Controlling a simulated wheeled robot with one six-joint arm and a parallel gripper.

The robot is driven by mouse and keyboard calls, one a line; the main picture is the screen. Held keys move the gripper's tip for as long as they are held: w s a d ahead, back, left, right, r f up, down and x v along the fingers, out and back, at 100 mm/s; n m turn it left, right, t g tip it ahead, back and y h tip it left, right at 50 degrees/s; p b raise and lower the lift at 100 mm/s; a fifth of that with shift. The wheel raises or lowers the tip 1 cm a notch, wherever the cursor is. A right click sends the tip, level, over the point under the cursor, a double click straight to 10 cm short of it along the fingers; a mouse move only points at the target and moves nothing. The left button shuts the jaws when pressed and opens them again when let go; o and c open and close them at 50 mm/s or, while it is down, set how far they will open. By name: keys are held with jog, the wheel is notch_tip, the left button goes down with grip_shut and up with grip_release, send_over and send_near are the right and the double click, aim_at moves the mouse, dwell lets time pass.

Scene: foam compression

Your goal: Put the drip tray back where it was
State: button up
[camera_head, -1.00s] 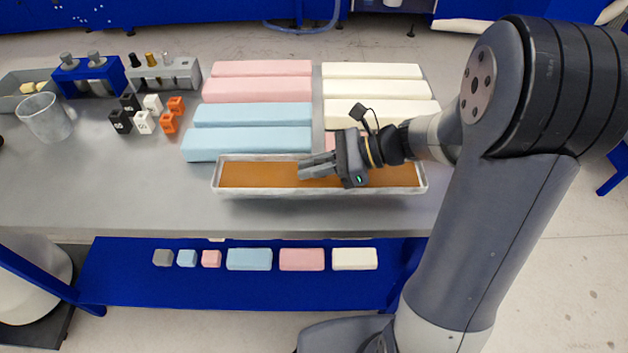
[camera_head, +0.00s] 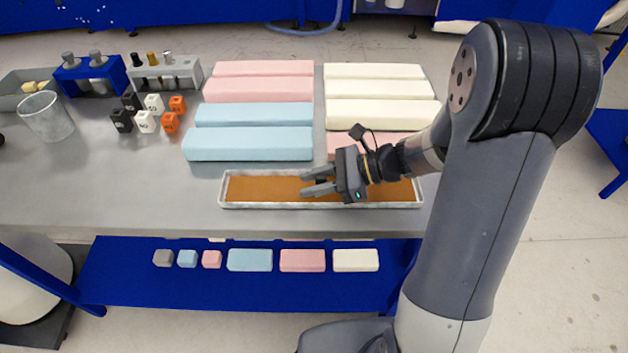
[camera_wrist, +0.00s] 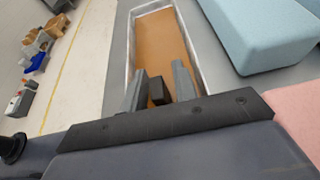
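The drip tray (camera_head: 260,205), long and shallow with a pale rim and brown-orange inside, lies on the grey table in front of the foam blocks. The wrist view also shows the tray (camera_wrist: 160,38), stretching away from my fingers. A small black block, apparently the tray's grip (camera_wrist: 157,92), stands between my fingertips. My gripper (camera_head: 318,186) is over the tray, right of its middle, pointing left. Its two grey fingers are spread apart on either side of the black block, with slight gaps visible. My gripper hides part of the tray's right half.
Blue foam blocks (camera_head: 248,145) lie just behind the tray, with pink (camera_head: 258,90) and cream blocks (camera_head: 375,90) farther back. Lettered cubes (camera_head: 145,122), a glass beaker (camera_head: 46,117) and racks stand at left. The table left of the tray is clear. A blue shelf below holds small foam pieces.

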jog(key=shift+o, duration=0.3)
jog(key=shift+r, duration=0.15)
jog(key=v, duration=1.2)
jog(key=shift+d, duration=0.1)
jog(key=x, duration=1.2)
jog(key=shift+a+r, duration=0.2)
jog(key=shift+r, duration=0.05)
jog(key=shift+d+r, duration=0.1)
jog(key=shift+r, duration=1.45)
jog(key=shift+f, duration=0.1)
